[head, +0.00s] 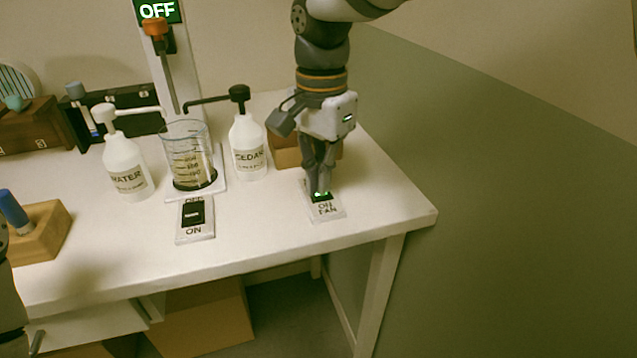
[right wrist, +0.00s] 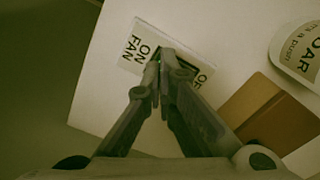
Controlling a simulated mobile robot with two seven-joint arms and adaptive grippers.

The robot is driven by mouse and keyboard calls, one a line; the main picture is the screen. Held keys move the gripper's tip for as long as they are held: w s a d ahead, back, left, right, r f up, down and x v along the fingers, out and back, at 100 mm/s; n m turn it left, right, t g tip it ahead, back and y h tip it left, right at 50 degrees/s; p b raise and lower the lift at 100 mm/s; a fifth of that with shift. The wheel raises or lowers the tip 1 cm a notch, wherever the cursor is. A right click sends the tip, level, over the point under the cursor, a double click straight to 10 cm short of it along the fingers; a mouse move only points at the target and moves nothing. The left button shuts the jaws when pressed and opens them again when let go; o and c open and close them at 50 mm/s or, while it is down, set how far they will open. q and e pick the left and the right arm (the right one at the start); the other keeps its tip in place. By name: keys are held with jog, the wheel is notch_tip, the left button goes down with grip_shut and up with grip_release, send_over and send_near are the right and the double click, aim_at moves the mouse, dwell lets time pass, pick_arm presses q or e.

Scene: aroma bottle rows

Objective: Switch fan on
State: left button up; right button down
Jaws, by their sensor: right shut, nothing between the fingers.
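The fan switch (head: 326,211) is a small white plate near the table's right front, with "ON" and "FAN" printed on its near end. Its rocker glows green under my fingertips. In the right wrist view the plate (right wrist: 143,48) shows "ON FAN" at one end and part of "OFF" at the other. My right gripper (head: 321,190) points down, shut and empty, with its tips at the rocker. The tips (right wrist: 163,65) hide part of the rocker, and I cannot tell whether they touch it. A grey part of my left arm shows at the left edge; its fingers are not clearly visible.
A second switch (head: 195,218) marked OFF and ON lies left of the fan switch. Behind it stand a beaker (head: 188,150), a WATER bottle (head: 124,165) and a CEDAR bottle (head: 247,145). A brown box (head: 285,150) is behind my right gripper. An OFF sign (head: 158,11) hangs above.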

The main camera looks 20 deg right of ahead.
jog(key=shift+r, duration=3.25)
